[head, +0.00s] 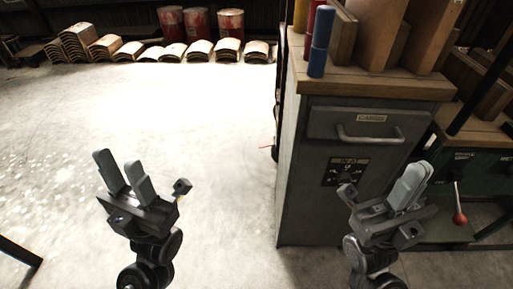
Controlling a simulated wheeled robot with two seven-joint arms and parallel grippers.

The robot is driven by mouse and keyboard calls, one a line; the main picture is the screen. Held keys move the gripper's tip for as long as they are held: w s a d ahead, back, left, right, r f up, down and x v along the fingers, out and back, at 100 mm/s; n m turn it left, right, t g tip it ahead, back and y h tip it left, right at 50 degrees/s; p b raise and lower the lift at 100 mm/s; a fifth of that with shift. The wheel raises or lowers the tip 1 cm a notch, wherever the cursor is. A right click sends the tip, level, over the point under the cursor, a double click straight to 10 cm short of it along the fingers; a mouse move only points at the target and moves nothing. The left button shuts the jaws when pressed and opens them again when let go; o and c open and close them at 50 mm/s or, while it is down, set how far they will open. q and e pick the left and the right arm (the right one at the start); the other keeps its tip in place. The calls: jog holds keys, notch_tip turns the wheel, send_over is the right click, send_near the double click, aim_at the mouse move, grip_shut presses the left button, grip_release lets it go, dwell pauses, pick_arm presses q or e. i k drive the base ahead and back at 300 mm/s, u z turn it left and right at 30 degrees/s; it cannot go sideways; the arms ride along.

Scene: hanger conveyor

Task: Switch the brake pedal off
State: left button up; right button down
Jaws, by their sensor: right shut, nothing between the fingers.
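I cannot pick out a brake pedal for certain in the head view. A lever with a red ball knob (459,218) hangs on the front of a green machine (484,166) at the right edge. My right gripper (414,178) is shut and empty, in front of the grey cabinet's right side and left of the red knob. It hides part of the cabinet and of the machine. My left gripper (119,164) is open and empty over bare floor at the lower left, its two fingers apart.
A grey cabinet (309,190) with a drawer handle (370,134) and wooden top stands right of centre. Coloured cylinders (319,42) and wood blocks stand on it. Curved wooden pieces (129,51) and red drums (230,23) line the back.

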aim_at(268, 142)
jog(key=u, duration=1.35)
jog(key=i, duration=2.85)
jog(key=z, duration=1.7)
jog(key=i, duration=3.05)
jog(key=z, duration=0.1)
